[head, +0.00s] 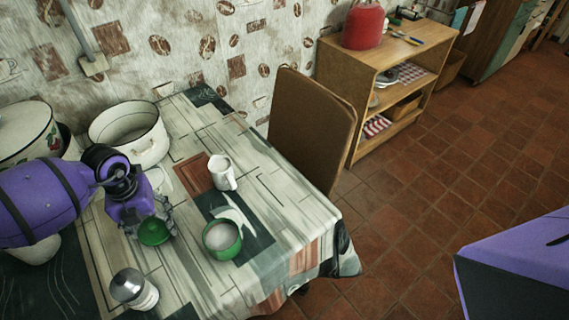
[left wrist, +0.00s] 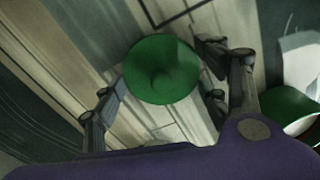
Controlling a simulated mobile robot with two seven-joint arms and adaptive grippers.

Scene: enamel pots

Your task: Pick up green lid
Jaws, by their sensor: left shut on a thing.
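The green lid (head: 154,232) is round, with a knob in its middle. It is between the fingers of my left gripper (head: 150,222), which is shut on it over the table. In the left wrist view the lid (left wrist: 162,70) shows nearly whole between the finger pairs. I cannot tell exactly how far it is above the cloth. The green pot (head: 222,238), open with a pale inside, stands just right of the gripper; part of it shows at the right of the left wrist view (left wrist: 288,110). My right gripper is not in view.
A white mug (head: 222,173) stands behind the green pot. A white enamel pot (head: 130,135) is at the back, a larger one (head: 25,135) to its left. A silver-topped jar (head: 135,290) stands in front. A chair (head: 311,130) is at the table's right; the patterned tablecloth (head: 285,215) is clear there.

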